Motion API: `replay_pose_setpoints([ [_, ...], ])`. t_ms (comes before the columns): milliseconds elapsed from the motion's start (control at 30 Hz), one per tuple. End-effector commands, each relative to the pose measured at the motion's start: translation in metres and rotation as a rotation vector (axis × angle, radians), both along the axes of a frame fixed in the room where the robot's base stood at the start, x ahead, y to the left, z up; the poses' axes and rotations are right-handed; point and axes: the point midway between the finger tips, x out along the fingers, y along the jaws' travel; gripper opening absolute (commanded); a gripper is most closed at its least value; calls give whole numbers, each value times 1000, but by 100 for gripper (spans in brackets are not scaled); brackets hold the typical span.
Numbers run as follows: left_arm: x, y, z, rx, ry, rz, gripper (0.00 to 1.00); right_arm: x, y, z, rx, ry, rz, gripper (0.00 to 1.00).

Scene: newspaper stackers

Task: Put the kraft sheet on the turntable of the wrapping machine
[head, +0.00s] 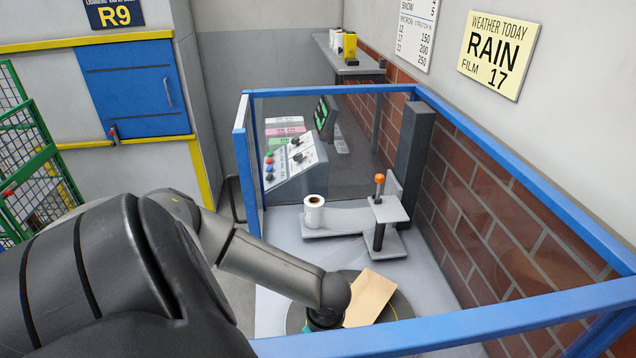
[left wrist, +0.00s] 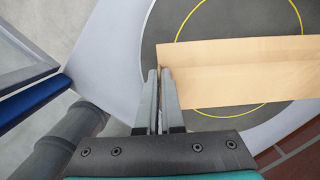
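The kraft sheet (head: 370,296) is a tan rectangle over the dark round turntable (head: 402,306) of the wrapping machine. In the left wrist view the sheet (left wrist: 240,70) stretches right from my left gripper (left wrist: 159,72), across the turntable (left wrist: 225,25) and its yellow ring. The two grey fingers are close together with the sheet's near edge between them. I cannot tell whether the sheet touches the turntable. In the head view my left arm hides part of the turntable and most of the gripper. My right gripper is not in view.
A blue rail frame (head: 500,311) surrounds the machine, in front and at the right. A white film roll (head: 314,211) stands on a grey arm behind the turntable, beside an orange-knobbed post (head: 379,180). A control panel (head: 295,165) is behind. A brick wall (head: 480,220) closes the right side.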

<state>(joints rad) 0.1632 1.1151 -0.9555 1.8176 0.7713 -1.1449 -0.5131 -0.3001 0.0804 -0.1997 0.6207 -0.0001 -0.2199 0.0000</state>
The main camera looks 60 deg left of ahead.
Motion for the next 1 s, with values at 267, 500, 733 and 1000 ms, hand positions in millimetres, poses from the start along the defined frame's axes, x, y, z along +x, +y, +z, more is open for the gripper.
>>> replay_pose_setpoints([
  [267, 0, 0, -30, 1, 1, 2, 0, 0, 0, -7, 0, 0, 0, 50],
  [500, 0, 0, -43, 1, -1, 0, 0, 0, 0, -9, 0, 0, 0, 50],
  [733, 0, 0, -44, 1, -1, 0, 0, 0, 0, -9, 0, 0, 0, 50],
  [1000, 0, 0, -44, 1, 0, 0, 30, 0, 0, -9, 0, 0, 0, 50],
])
